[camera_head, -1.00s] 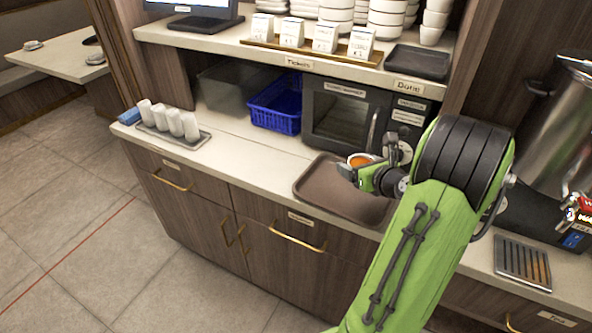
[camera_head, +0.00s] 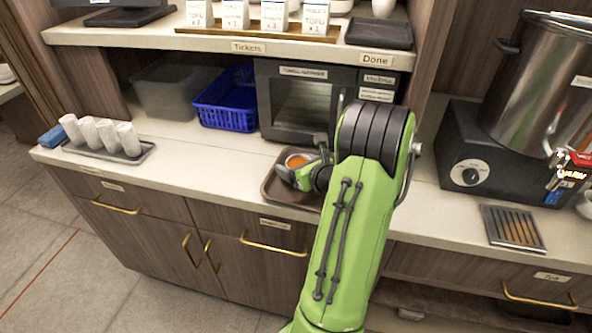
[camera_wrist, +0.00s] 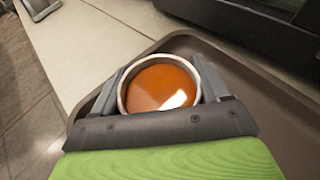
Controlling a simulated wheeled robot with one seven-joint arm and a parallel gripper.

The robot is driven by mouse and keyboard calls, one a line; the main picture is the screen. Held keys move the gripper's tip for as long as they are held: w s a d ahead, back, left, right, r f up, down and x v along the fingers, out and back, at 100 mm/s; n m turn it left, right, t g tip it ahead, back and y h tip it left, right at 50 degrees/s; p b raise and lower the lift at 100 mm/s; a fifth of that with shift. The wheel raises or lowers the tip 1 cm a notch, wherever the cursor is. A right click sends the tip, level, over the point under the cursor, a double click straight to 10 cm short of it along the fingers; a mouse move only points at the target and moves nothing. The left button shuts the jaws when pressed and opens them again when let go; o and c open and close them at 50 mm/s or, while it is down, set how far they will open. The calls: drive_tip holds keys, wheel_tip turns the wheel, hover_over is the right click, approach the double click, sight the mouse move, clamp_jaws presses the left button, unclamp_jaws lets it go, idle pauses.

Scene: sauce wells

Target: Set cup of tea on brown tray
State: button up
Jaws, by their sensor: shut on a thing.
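The cup of tea (camera_wrist: 160,87) is a light, round cup full of orange-brown tea, and it looks upright. My gripper (camera_wrist: 160,92) is shut on it, with a grey finger on each side. In the head view the tea (camera_head: 299,160) shows just past my gripper (camera_head: 298,168). The brown tray (camera_head: 271,190) lies on the counter below my gripper and is partly hidden by my arm. In the wrist view the tray (camera_wrist: 284,104) spreads under and to the right of the cup. I cannot tell whether the cup's base touches the tray.
A towel warmer (camera_head: 303,100) stands behind the tray. A blue basket (camera_head: 227,102) is to its left. A small tray of rolled towels (camera_head: 108,142) sits at the left. A metal urn (camera_head: 545,90) stands at the right. The counter (camera_head: 200,165) left of the brown tray is clear.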

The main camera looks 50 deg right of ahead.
drive_tip(key=shift+r, duration=0.1)
drive_tip(key=o, duration=0.9)
